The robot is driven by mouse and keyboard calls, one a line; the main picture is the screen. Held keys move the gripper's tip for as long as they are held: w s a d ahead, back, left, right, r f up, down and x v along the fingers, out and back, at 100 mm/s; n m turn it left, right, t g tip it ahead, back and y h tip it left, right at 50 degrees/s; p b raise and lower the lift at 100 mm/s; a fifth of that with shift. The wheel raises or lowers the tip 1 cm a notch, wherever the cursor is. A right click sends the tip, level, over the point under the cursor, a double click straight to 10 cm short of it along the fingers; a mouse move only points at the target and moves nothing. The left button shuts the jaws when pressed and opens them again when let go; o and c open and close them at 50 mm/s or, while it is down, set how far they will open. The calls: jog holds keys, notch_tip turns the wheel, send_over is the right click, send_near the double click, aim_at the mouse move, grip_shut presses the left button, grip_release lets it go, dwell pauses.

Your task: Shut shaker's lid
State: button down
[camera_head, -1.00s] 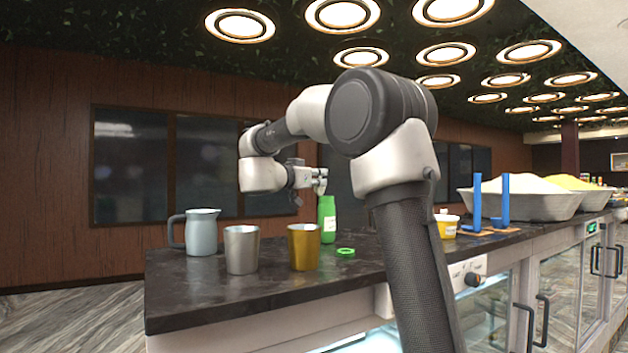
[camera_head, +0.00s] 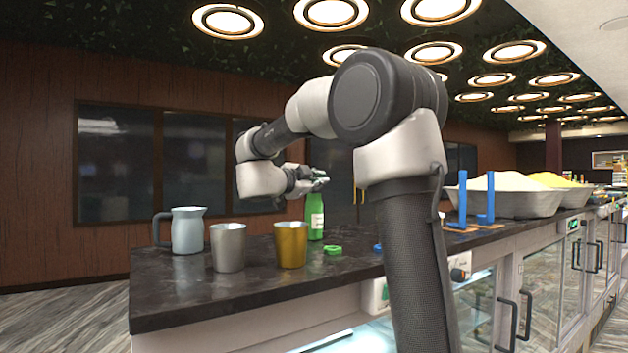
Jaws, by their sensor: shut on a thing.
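The green bottle, which I take to be the shaker (camera_head: 315,217), stands upright on the dark counter, with a pale label on its side. My gripper (camera_head: 318,180) is at the top of the bottle, shut on its upper end. The fingers cover the lid, so I cannot tell whether it is open or shut. A small green ring-like piece (camera_head: 333,250) lies flat on the counter in front of the bottle.
A gold cup (camera_head: 291,245), a steel cup (camera_head: 228,248) and a pale blue jug (camera_head: 188,232) stand left of the bottle on the counter (camera_head: 190,290). A small blue piece (camera_head: 378,247) lies to the right. Blue uprights (camera_head: 490,198) and large trays (camera_head: 510,203) stand farther right.

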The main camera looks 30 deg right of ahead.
jog(key=shift+s+d+f+m, duration=0.15)
jog(key=shift+f+m, duration=0.15)
jog(key=shift+m, duration=0.2)
jog(key=c, duration=1.7)
grip_release()
